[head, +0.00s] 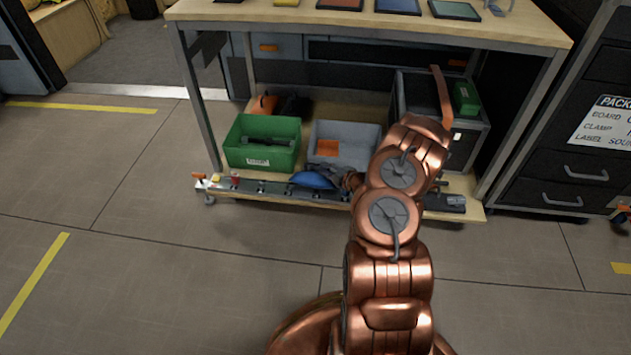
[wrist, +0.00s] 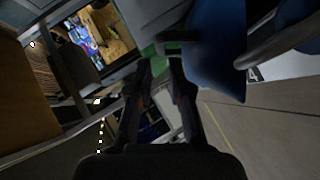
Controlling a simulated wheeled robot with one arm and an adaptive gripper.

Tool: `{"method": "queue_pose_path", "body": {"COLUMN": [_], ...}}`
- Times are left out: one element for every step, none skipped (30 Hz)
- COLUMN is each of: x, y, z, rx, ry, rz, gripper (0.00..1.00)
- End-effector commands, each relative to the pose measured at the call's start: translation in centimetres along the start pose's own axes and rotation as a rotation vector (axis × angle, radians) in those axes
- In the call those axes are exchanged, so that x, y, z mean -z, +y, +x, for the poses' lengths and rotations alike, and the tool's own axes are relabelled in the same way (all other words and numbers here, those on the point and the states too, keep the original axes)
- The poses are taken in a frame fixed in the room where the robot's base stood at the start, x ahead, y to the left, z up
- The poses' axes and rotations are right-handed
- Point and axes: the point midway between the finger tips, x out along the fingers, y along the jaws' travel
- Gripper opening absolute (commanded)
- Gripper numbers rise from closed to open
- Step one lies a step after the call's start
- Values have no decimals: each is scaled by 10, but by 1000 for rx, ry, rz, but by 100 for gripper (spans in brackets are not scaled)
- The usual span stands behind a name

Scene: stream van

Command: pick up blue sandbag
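The blue sandbag (head: 312,180) lies on the front of the low shelf, in front of the grey bin. In the wrist view, a large blue surface (wrist: 217,45), apparently the sandbag, is close at the upper right. My gripper (head: 345,182) is low at the shelf's front, just right of the sandbag; my arm partly hides it. In the wrist view, my gripper (wrist: 161,66) has its two dark fingers apart with a gap between them. The blue surface is right of the fingertips, not between them. I cannot tell whether they touch.
The low shelf (head: 270,196) holds a green bin (head: 262,161), a grey bin (head: 345,135) and a dark cabinet (head: 468,142). The tabletop (head: 290,15) overhangs it, with legs at both ends. A drawer unit (head: 560,175) stands right. Floor in front is clear.

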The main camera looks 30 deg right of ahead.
Motion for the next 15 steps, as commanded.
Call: {"method": "queue_pose_path", "body": {"x": [-2,-3,-4,-5,-6,-7,-7,-6,-6,-6,-6,-5,-5,-5,-5], "y": [-3,-3,-3,-4,-3,-3,-3,-3,-3,-3,-2,-2,-2,-2,-1], "z": [6,10,14,17,20,24,28,32,36,38,40,43,44,45,45], "rx": [0,0,0,0,0,-1,-1,0,0,0,-1,0,-1,-1,-1], "ry": [1,0,1,1,1,0,1,2,2,1,1,2,1,1,1], "rz": [-3,-4,-5,-5,-5,-6,-5,-6,-5,-4,-4,-4,-3,-3,-2], "gripper": [19,19,19,19,19,19,19,19,19,19,19,19,19,19,19]}}
